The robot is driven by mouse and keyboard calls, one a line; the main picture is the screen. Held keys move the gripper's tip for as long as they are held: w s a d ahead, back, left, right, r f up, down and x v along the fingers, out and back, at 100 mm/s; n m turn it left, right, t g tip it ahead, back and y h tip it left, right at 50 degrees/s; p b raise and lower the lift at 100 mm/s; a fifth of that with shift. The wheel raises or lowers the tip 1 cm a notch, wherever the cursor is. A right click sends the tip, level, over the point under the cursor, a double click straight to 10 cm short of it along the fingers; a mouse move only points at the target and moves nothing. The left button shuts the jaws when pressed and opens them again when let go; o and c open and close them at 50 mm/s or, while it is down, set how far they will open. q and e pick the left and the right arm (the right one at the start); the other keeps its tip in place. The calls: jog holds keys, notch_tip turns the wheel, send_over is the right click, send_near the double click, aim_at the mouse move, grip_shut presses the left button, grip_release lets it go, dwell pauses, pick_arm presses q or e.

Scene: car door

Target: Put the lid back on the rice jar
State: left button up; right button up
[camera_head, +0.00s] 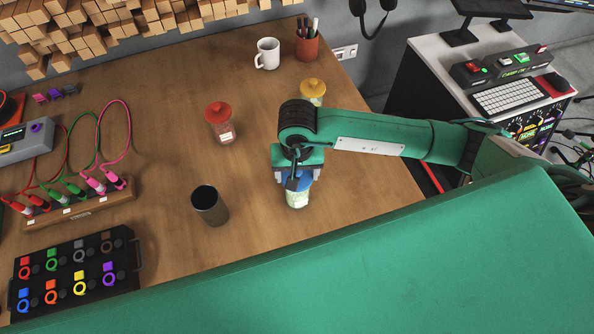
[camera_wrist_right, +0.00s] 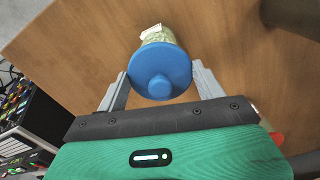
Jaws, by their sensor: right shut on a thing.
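The rice jar (camera_head: 297,199), a clear jar with pale contents and a light label, stands on the wooden table below my right gripper (camera_head: 297,178). A blue lid (camera_head: 299,184) is at the jar's mouth, between the gripper's fingers. In the right wrist view, the round blue lid with its central knob (camera_wrist_right: 160,80) sits between the two grey fingers, and the right gripper (camera_wrist_right: 160,76) is shut on it. Part of the jar (camera_wrist_right: 157,36) shows behind the lid. I cannot tell whether the lid is fully seated, since it covers the rim. My left gripper is not in view.
A dark cup (camera_head: 210,206) stands left of the jar. A red-lidded jar (camera_head: 220,122) and a yellow-lidded jar (camera_head: 312,90) stand farther back. A white mug (camera_head: 267,54) and a pen holder (camera_head: 307,42) are at the back. The table between the cup and the jar is clear.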

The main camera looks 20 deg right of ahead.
jog(key=shift+b, duration=0.95)
dwell(1.6)
jog(key=shift+f+b, duration=0.2)
jog(key=shift+b, duration=1)
dwell(0.8)
dwell(0.4)
jog(key=o, duration=1.1)
jog(key=shift+o, duration=0.2)
jog(key=shift+r, duration=0.1)
jog(key=shift+s+r+p, duration=0.1)
jog(key=shift+r+p, duration=0.8)
jog(key=shift+r, duration=2.55)
jog(key=shift+c, duration=0.4)
grip_shut()
